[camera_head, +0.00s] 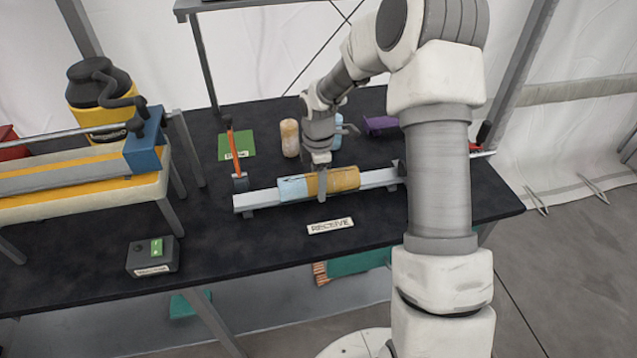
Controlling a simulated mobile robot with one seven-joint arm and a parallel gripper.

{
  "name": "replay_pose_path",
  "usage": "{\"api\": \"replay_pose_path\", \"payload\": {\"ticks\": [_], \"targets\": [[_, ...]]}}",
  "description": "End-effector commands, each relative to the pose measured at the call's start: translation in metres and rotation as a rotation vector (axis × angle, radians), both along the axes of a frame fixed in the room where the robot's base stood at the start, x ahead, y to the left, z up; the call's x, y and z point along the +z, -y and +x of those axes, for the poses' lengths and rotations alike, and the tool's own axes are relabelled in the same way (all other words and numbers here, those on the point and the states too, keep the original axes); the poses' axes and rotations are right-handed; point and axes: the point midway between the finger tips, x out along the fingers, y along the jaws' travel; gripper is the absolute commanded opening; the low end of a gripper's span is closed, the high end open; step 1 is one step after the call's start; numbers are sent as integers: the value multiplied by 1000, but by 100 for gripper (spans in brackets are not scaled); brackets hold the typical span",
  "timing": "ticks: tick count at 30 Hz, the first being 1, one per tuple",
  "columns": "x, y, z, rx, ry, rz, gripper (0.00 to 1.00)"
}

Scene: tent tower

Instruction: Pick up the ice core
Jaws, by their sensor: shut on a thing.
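The ice core (296,188) is a cylinder, pale blue at its left end and orange-brown on its right part. It lies lengthwise along a light metal rail (377,178) on the dark table. My gripper (321,185) reaches down from above and is shut on the core near its middle. The fingertips are partly hidden against the core. I cannot tell whether the core is clear of the rail.
A "RECEIVE" label (331,226) lies in front of the rail. An orange-handled tool (234,160) stands at the rail's left end. Behind are a tan cylinder (290,138), a green mat (237,146) and a purple item (381,125). A grey box (152,258) sits front left.

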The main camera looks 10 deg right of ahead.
Motion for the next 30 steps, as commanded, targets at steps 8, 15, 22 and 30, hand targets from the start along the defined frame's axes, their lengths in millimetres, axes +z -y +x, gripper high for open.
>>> {"api": "replay_pose_path", "payload": {"ticks": [8, 15, 22, 30], "targets": [[0, 0, 0, 0, 0, 0, 0], [1, 0, 1, 0, 2, 0, 0], [14, 0, 2, -1, 6, 0, 0], [54, 15, -13, -5, 4, -2, 0]]}}
